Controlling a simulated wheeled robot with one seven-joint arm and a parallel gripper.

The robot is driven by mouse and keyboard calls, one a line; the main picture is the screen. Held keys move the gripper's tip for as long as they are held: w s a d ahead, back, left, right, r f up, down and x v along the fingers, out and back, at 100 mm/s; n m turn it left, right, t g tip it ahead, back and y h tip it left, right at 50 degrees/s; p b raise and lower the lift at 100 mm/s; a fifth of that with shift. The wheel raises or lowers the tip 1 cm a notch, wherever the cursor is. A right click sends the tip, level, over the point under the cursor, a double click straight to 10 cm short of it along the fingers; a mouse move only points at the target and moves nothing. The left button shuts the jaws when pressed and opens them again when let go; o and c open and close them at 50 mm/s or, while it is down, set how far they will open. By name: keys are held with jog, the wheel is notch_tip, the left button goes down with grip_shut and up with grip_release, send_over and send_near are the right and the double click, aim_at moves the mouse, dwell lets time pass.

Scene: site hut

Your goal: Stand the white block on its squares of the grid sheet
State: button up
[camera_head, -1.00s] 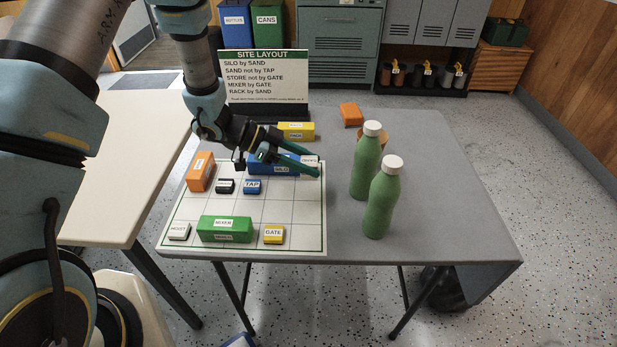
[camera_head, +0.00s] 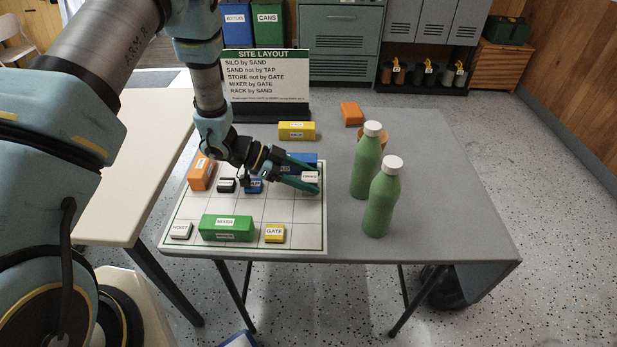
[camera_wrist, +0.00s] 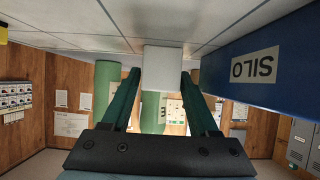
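A white block (camera_head: 310,177) with a small label is between the fingers of my gripper (camera_head: 312,178), at the right edge of the grid sheet (camera_head: 290,210). In the wrist view the white block (camera_wrist: 163,68) sits between both fingertips, which appear to press on its sides. It is at or just above the sheet; I cannot tell whether it touches. The blue SILO block (camera_wrist: 262,70) stands close beside it, partly hidden by my gripper in the head view. A smaller white block (camera_head: 180,231) lies at the sheet's front left corner.
The sheet also holds an orange block (camera_head: 200,174), a black-and-white block (camera_head: 227,185), a blue TAP block (camera_head: 253,185), a green MIXER block (camera_head: 227,229) and a yellow GATE block (camera_head: 274,233). Two green bottles (camera_head: 380,200) stand right of the sheet. A sign (camera_head: 265,78) stands behind.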

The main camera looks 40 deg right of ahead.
jog(key=shift+o, duration=1.2)
jog(key=shift+r, duration=0.1)
jog(key=w+a+r+n+t+b, duration=0.1)
jog(key=w+a+r+n+t, duration=0.35)
jog(key=w, duration=0.65)
jog(key=w+a+r+n+t+b, duration=0.2)
jog(key=w+a+r+t, duration=0.35)
jog(key=w+a, duration=0.4)
jog(key=w+a+r+n+t+y, duration=0.35)
jog(key=w+a+n, duration=0.2)
jog(key=a, duration=0.25)
jog(key=s+a+r+n+y, duration=0.1)
jog(key=a+r+n+y, duration=0.2)
jog(key=a, duration=0.7)
jog(key=s+a+n+g+y, duration=0.1)
jog(key=s+a+n, duration=0.3)
jog(key=s, duration=0.4)
jog(key=s+a+n+g+y, duration=0.1)
jog(key=s+a+n+g, duration=0.2)
jog(key=s+a+n, duration=0.2)
jog(key=s, duration=0.3)
jog(key=shift+r+n+y, duration=0.25)
jog(key=shift+n+y, duration=0.05)
jog(key=shift+y, duration=0.05)
